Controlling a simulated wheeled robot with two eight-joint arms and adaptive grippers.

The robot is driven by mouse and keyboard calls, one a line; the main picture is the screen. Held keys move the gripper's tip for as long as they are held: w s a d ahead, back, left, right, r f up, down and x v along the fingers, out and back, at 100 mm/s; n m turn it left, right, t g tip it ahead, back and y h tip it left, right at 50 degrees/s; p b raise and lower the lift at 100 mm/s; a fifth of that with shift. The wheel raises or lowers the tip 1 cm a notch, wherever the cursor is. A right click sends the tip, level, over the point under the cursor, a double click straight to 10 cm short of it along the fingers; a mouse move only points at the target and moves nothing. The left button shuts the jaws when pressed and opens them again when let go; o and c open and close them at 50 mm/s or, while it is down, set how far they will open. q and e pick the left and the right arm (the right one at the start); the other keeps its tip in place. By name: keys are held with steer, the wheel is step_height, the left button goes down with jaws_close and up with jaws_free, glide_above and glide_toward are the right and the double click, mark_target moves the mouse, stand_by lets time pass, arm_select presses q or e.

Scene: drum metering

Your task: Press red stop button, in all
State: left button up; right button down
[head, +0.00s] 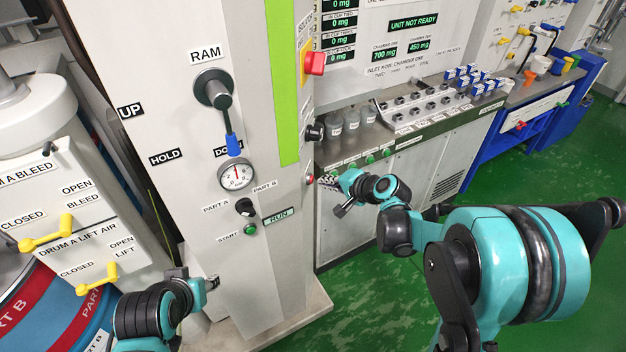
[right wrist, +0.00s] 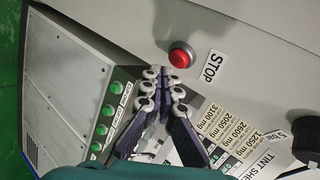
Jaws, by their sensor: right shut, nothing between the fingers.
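The red stop button (right wrist: 181,54) sits on a grey panel beside a STOP label (right wrist: 213,66) in the right wrist view. In the head view a small red button (head: 309,180) shows low on the side face of the grey column. My right gripper (right wrist: 163,82) is shut and empty, its fingertips just below the button in the picture, seemingly apart from it. In the head view the right gripper (head: 331,184) is right of the column's side face. My left gripper (head: 213,283) is at the column's lower left; its jaws are too small to judge.
A larger red knob on a yellow plate (head: 313,63) is higher on the column. A black knob (head: 315,132) sticks out above the small red button. Green buttons (head: 370,159) line the bench edge to the right. A green button (head: 250,229) is on the column's front.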

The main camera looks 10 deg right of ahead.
steer(key=shift+a, duration=0.15)
steer(key=shift+w+a, duration=0.2)
steer(key=shift+a, duration=0.05)
steer(key=shift+w+a, duration=0.15)
steer(key=shift+a, duration=0.25)
stand_by(0.8)
stand_by(0.3)
steer(key=shift+s+d, duration=0.35)
steer(key=shift+d, duration=0.4)
steer(key=d, duration=0.1)
steer(key=s+d, duration=0.1)
steer(key=d, duration=0.1)
steer(key=s+d, duration=0.1)
steer(key=shift+d, duration=0.3)
steer(key=shift+s, duration=0.15)
stand_by(0.5)
